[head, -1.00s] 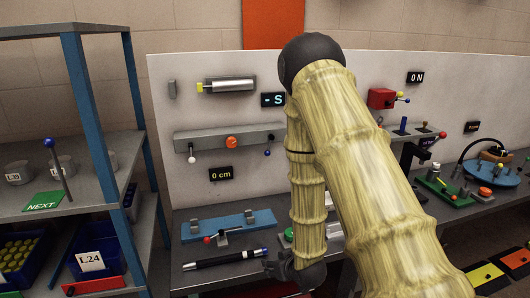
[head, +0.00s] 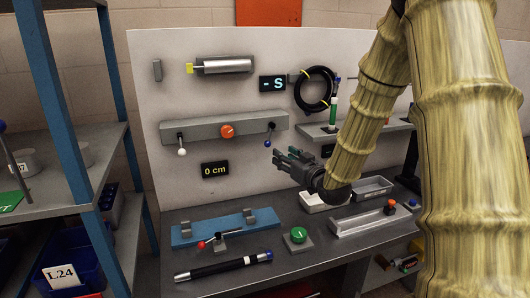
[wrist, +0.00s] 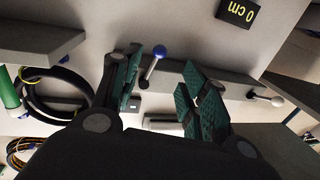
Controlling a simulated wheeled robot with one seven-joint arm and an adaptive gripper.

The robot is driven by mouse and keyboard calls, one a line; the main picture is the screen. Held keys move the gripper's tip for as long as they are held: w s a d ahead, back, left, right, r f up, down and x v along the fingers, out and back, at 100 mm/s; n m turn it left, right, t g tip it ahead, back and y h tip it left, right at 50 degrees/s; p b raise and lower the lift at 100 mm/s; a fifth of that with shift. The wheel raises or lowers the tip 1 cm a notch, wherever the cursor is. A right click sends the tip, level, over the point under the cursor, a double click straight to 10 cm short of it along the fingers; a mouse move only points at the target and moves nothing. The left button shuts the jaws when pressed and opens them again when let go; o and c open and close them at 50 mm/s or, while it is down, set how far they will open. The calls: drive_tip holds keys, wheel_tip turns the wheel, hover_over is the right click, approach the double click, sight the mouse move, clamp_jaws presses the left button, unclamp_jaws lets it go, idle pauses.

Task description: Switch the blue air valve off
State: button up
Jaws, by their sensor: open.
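The blue air valve (head: 268,143) is a short lever with a blue ball. It hangs down, slightly tilted, from the right end of the grey rail on the white panel. My gripper (head: 281,160) is open and empty, just right of and below the blue ball in the head view, with its fingers pointing towards the rail. In the wrist view the blue ball (wrist: 160,51) shows between the open green-padded fingertips (wrist: 160,62). I cannot tell whether a finger touches it.
A white-ball lever (head: 182,152) hangs at the rail's left end, with an orange knob (head: 227,131) between. A "0 cm" display (head: 215,170) is below. A black hose coil (head: 315,88) hangs at right. The bench holds a blue fixture (head: 225,228) and a green button (head: 298,235).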

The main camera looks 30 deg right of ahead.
sight(270, 145)
drive_tip(key=w, duration=0.4)
drive_tip(key=w+p, duration=0.1)
drive_tip(key=w, duration=0.3)
drive_tip(key=w+p, duration=0.1)
drive_tip(key=w, duration=0.2)
drive_tip(key=shift+w+d, duration=0.25)
drive_tip(key=shift+w, duration=0.15)
drive_tip(key=shift+c, duration=0.4)
clamp_jaws()
